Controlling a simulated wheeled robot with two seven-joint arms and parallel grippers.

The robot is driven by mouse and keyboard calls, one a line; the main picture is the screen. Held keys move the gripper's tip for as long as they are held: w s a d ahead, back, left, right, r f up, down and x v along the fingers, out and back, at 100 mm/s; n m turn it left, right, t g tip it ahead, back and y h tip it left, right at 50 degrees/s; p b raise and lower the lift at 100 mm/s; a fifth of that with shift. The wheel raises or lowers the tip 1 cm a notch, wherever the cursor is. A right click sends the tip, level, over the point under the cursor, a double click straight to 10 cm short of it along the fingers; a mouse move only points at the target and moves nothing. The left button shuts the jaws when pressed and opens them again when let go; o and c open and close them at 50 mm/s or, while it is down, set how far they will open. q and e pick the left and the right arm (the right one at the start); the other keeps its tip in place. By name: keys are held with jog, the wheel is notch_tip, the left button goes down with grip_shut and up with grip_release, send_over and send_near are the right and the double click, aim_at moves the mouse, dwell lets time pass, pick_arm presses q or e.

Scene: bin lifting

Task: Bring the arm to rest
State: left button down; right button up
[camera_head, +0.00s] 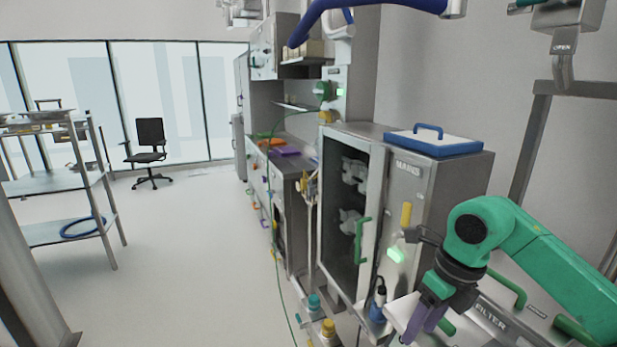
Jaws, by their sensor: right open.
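My green right arm comes in from the right edge and bends down at a dark wrist. My right gripper (425,320) has purple fingers that point down at the lower right, in front of the steel machine marked FILTER (489,315). It is open, and I see nothing held between its fingers. Whether the fingertips touch the white surface beside them, I cannot tell. My left gripper is not in view.
A steel cabinet (409,190) with a glass door and green handle (360,241) stands close behind my right gripper. A blue-handled lid (433,143) lies on top. The middle floor is clear.

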jog(key=s+a+r+n+y, duration=0.1)
jog(key=a+r+n+y, duration=0.15)
jog(key=a+y, duration=1.1)
jog(key=a+r+m+t+y, duration=0.3)
jog(key=a+r+m, duration=0.2)
jog(key=a+r, duration=0.45)
jog(key=w+d+r+m+t+h, duration=0.4)
jog(key=w+d+m+t, duration=0.5)
jog(key=m+t, duration=0.7)
jog(key=d+f+m+g+h, duration=0.4)
jog(key=d+f+m+h, duration=1.05)
jog(key=f+m, duration=0.35)
jog(key=s+d+f+m+g, duration=0.3)
jog(key=s+f+g, duration=0.9)
jog(key=s+f, duration=0.95)
jog(key=s+f+g, duration=0.2)
jog(key=s+f, duration=0.1)
jog(key=f, duration=2.2)
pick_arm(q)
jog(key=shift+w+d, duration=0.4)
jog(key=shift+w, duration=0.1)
pick_arm(e)
jog(key=s+d+f, duration=0.3)
jog(key=s+f, duration=0.9)
jog(key=s, duration=0.3)
jog(key=shift+s+g, duration=0.3)
jog(key=shift+g, duration=0.1)
